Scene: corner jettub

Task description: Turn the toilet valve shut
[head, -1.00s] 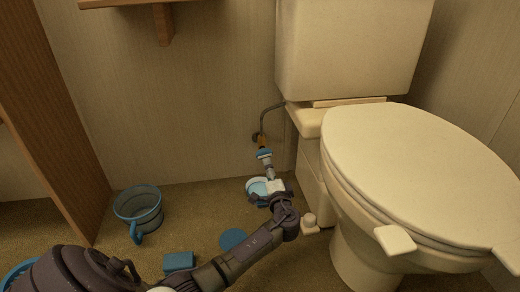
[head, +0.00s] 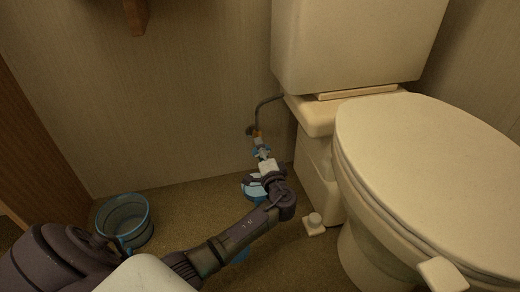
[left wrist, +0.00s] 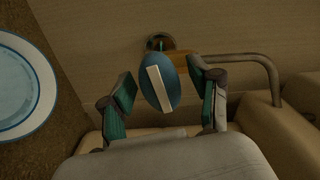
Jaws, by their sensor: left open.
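The toilet valve (head: 254,134) is a small brass-coloured fitting low on the wall, left of the toilet, with a grey hose curving up to the tank. In the left wrist view its blue oval handle (left wrist: 157,92) with a white bar faces me, the bar tilted slightly from upright. My left gripper (head: 262,150) is just in front of the valve. In the wrist view the left gripper (left wrist: 163,83) is open, with one teal-padded finger on each side of the handle. Whether the fingers touch it I cannot tell. My right gripper is not in view.
The toilet (head: 430,170) stands close on the right, its tank above the valve. A blue bucket (head: 125,222) stands on the floor at left.

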